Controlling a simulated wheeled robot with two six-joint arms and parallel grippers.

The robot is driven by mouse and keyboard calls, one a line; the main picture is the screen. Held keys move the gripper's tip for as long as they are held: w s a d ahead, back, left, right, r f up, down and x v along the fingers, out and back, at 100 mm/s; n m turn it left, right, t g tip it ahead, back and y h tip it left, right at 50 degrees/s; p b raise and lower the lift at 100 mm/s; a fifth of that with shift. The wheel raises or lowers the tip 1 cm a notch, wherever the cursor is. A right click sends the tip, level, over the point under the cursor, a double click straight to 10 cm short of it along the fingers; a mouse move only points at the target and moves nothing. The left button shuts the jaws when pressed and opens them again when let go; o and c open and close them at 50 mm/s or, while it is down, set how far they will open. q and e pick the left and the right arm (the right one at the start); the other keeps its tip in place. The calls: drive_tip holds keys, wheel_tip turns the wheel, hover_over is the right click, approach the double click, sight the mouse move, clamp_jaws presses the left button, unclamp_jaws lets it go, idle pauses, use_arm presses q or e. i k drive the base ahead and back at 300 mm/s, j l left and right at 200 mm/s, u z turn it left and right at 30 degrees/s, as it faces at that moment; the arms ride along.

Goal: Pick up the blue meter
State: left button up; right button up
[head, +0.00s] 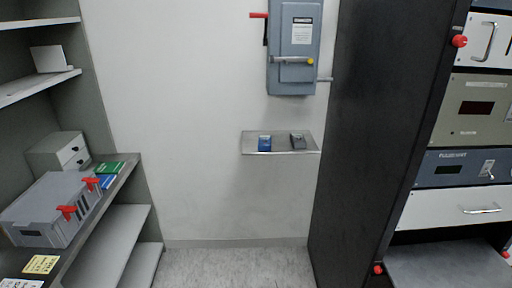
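The blue meter (265,143) is a small blue block on the left half of a narrow grey wall shelf (280,152). A dark grey device (298,142) of similar size sits to its right on the same shelf, with a small gap between them. The shelf is on the far wall, below a grey electrical box. Neither of my grippers shows in the head view.
A grey switch box (293,45) with a red lever hangs above the shelf. A tall black cabinet (370,130) stands close on the right, beside rack equipment. Shelving (125,190) with a grey case (55,208) lines the left. The floor (235,263) between is clear.

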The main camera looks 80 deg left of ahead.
sight(264, 144)
drive_tip(key=u, duration=2.75)
drive_tip(key=i+z, duration=0.15)
drive_tip(key=i, duration=0.4)
drive_tip(key=i+j+z, duration=0.2)
drive_tip(key=i, duration=0.35)
drive_tip(key=i+z, duration=0.15)
drive_tip(key=i, duration=0.4)
